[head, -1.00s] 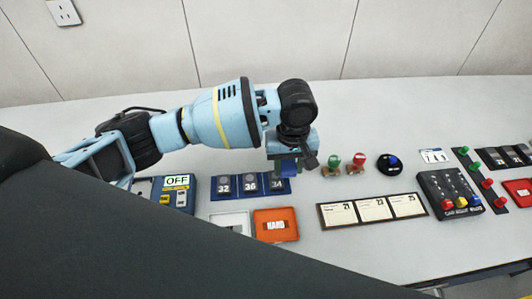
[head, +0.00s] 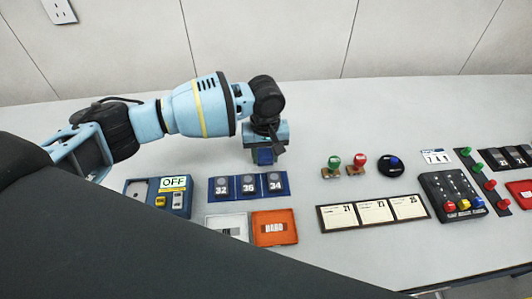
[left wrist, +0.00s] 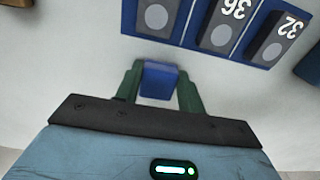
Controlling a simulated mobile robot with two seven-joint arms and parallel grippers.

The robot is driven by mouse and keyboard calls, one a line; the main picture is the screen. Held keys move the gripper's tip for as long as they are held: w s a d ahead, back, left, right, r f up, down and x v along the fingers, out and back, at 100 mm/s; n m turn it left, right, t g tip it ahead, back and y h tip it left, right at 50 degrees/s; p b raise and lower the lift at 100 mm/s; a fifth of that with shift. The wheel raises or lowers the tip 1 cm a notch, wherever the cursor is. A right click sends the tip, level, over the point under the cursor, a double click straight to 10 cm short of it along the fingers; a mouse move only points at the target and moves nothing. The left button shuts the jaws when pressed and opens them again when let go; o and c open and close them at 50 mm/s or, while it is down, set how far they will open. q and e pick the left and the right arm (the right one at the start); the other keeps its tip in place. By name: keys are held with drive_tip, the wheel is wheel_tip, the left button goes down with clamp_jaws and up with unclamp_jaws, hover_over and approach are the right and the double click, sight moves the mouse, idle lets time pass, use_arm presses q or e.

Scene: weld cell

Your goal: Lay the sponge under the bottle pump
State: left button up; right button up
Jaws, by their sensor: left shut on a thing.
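My left gripper (head: 263,150) is shut on a small blue block (head: 265,157), just behind the numbered blue rack. In the left wrist view the blue block (left wrist: 158,82) sits between the two dark green fingers of the gripper (left wrist: 157,90). I cannot tell whether this block is the sponge. It appears clear of the rack; its height above the table is hard to judge. I see no bottle pump in either view. My right gripper is not in view.
The rack (head: 248,196) holds pieces marked 32, 36 and 34. An OFF box (head: 178,206), a white tray (head: 212,221) and an orange tray (head: 292,238) stand near it. Two stamps (head: 333,163) (head: 357,164), a card strip (head: 322,222) and a control box (head: 452,190) are rightward. The table's back is clear.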

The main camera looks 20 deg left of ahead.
sight(266, 156)
use_arm(q)
drive_tip(key=shift+f, duration=0.2)
drive_tip(key=o, duration=0.9)
drive_tip(key=shift+o, duration=0.2)
wheel_tip(266, 156, up, 12)
drive_tip(key=shift+r+p, duration=0.15)
drive_tip(key=shift+p, duration=0.45)
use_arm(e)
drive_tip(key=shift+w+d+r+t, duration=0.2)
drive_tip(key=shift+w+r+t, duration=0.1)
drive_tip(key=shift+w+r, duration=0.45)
